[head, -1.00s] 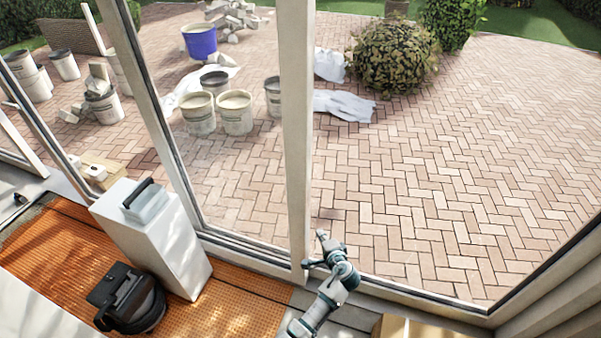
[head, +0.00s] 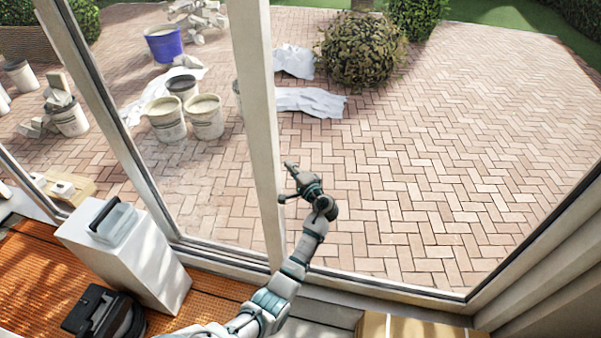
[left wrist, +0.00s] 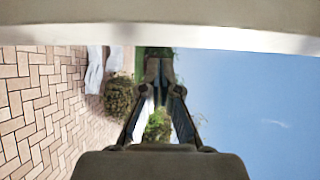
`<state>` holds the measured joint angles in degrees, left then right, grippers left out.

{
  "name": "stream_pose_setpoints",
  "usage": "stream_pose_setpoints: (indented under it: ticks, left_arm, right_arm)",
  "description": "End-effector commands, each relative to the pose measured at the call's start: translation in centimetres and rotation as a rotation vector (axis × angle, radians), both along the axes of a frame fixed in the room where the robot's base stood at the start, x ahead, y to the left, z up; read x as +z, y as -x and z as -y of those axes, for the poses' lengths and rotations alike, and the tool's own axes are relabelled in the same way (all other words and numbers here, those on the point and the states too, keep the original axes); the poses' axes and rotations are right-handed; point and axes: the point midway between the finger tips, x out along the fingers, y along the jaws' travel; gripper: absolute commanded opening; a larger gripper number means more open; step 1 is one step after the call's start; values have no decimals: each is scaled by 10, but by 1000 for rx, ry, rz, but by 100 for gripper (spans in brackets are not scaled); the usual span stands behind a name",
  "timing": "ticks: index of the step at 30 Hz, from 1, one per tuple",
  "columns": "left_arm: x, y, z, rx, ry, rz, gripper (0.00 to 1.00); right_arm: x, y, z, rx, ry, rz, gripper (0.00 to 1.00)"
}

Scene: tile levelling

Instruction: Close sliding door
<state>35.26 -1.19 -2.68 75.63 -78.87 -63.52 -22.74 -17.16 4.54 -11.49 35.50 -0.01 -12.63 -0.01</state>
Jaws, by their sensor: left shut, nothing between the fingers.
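The sliding door (head: 257,120) is a glass panel with a pale upright edge post. It stands open, with a wide gap between this post and the fixed frame (head: 545,235) at the right. My left gripper (head: 287,181) is shut and empty, in the gap just right of the post. My left forearm crosses the post's lower end from inside. In the left wrist view, the closed fingers (left wrist: 158,75) point outward, and a pale bar (left wrist: 160,37), likely the post, runs across the top. I cannot tell if the gripper touches the post. My right gripper is out of view.
Inside, a white pedestal (head: 125,250) with a clear box and a dark vacuum-like machine (head: 103,312) stand at the left. A cardboard box (head: 410,326) lies at the bottom right. Outside are buckets (head: 205,117), a bush (head: 360,48) and open brick paving (head: 420,170).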

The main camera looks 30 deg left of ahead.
Motion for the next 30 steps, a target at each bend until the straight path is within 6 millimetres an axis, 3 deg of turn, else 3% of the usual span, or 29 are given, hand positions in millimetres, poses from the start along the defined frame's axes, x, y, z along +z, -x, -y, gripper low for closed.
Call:
stream_pose_setpoints:
  ticks: [6,23,26,30]
  left_arm:
    - [1,6,-21,0,1,1,0]
    - [1,8,-30,1,0,0,0]
    - [2,11,-43,3,-1,1,0]
    - [3,20,-78,12,-5,0,0]
  right_arm:
    - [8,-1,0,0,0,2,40]
    - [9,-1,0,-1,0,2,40]
    - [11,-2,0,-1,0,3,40]
    - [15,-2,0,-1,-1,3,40]
